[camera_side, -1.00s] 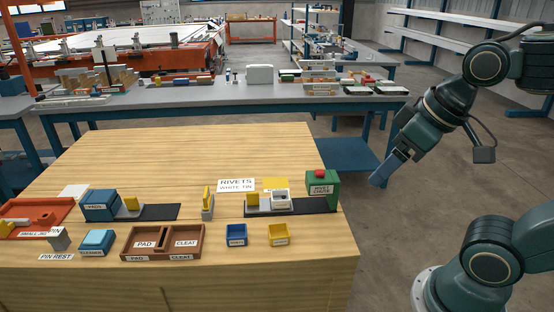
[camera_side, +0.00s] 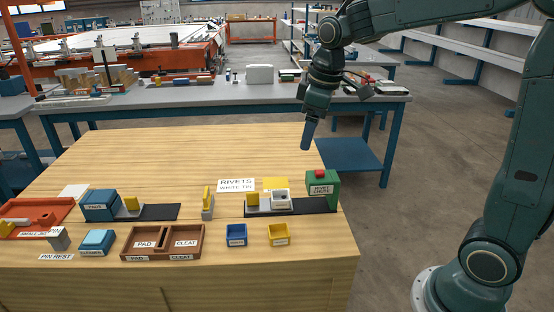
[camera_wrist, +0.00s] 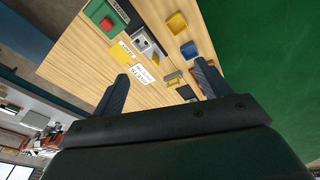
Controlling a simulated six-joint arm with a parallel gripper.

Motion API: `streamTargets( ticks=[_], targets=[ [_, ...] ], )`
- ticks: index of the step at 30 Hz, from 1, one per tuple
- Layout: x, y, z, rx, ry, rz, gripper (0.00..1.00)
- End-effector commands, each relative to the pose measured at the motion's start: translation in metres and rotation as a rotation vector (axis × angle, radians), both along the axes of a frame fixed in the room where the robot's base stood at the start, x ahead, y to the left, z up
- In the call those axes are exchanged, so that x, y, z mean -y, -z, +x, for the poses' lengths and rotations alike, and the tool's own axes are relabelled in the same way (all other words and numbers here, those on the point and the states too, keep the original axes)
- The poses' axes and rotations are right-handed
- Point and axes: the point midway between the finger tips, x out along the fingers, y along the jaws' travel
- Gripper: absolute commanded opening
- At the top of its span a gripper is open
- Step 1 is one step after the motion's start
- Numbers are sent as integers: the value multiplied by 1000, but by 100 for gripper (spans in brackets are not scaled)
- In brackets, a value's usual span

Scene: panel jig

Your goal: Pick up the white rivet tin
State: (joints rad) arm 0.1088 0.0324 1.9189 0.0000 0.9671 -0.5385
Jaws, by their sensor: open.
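My gripper (camera_side: 305,147) is in the air above the far right edge of the wooden table, up and to the right of the tin. In the wrist view my gripper (camera_wrist: 163,78) has its two fingers wide apart with nothing between them but the table below. A white sign (camera_side: 236,185) reading "RIVETS WHITE TIN" lies behind the strip.
A blue bin (camera_side: 236,234) and a yellow bin (camera_side: 278,234) stand in front of the strip. A yellow upright piece (camera_side: 208,203) stands to its left. A brown tray (camera_side: 161,256) is further left. The back of the wooden table (camera_side: 190,145) is clear.

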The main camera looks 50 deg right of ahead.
Motion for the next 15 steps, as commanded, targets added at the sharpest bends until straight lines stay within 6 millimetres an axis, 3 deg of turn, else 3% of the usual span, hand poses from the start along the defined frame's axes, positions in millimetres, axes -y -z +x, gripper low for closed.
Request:
streamTargets(
  ticks=[15],
  targets=[
    [39, 82, 98, -145, -214, -22, 76]
  ],
)
